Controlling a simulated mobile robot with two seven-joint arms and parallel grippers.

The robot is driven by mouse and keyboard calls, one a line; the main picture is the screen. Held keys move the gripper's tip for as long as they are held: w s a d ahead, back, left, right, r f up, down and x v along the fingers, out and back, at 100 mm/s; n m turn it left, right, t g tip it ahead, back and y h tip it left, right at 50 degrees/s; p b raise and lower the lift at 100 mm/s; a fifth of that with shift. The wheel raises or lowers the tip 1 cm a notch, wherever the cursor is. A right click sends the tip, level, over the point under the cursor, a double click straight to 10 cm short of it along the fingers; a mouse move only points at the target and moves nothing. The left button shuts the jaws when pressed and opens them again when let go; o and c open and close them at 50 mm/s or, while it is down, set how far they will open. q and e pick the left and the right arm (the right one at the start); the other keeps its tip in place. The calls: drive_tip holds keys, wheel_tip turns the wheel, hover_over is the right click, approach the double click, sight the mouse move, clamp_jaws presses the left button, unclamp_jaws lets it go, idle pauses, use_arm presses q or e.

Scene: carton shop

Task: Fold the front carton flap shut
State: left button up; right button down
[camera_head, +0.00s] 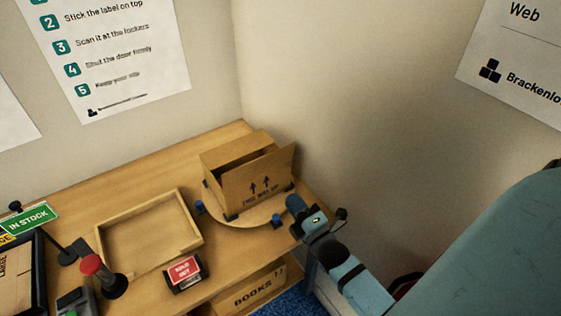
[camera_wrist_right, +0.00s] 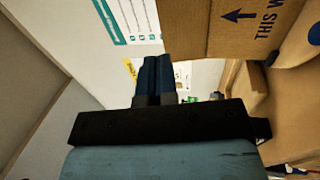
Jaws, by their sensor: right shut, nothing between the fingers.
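The cardboard carton (camera_head: 254,193) stands on a round wooden turntable (camera_head: 232,218) at the table's right end. Its printed front, with arrows and "THIS WAY UP", faces me. The front flap (camera_head: 280,160) stands up and leans outward, with a dark opening behind it. A rear top panel (camera_head: 228,150) lies across the back of the top. My right gripper (camera_head: 293,203) is shut and empty, just right of the carton's front. In the right wrist view, its fingers (camera_wrist_right: 157,75) are together, with the printed carton (camera_wrist_right: 228,28) beside them. My left gripper is not seen.
Blue pegs (camera_head: 199,207) sit around the turntable. An empty wooden tray (camera_head: 150,268) lies to its left. A red "SOLD OUT" sign (camera_head: 184,270), a red-knobbed stamp (camera_head: 103,275) and an "IN STOCK" sign (camera_head: 30,219) stand further left. Walls close off the back and right.

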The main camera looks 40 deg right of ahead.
sight(263, 158)
drive_tip(key=p+x, duration=0.2)
drive_tip(key=x, duration=1)
drive_tip(key=shift+w, duration=0.6)
drive_tip(key=shift+d, duration=0.1)
drive_tip(key=shift+d, duration=0.1)
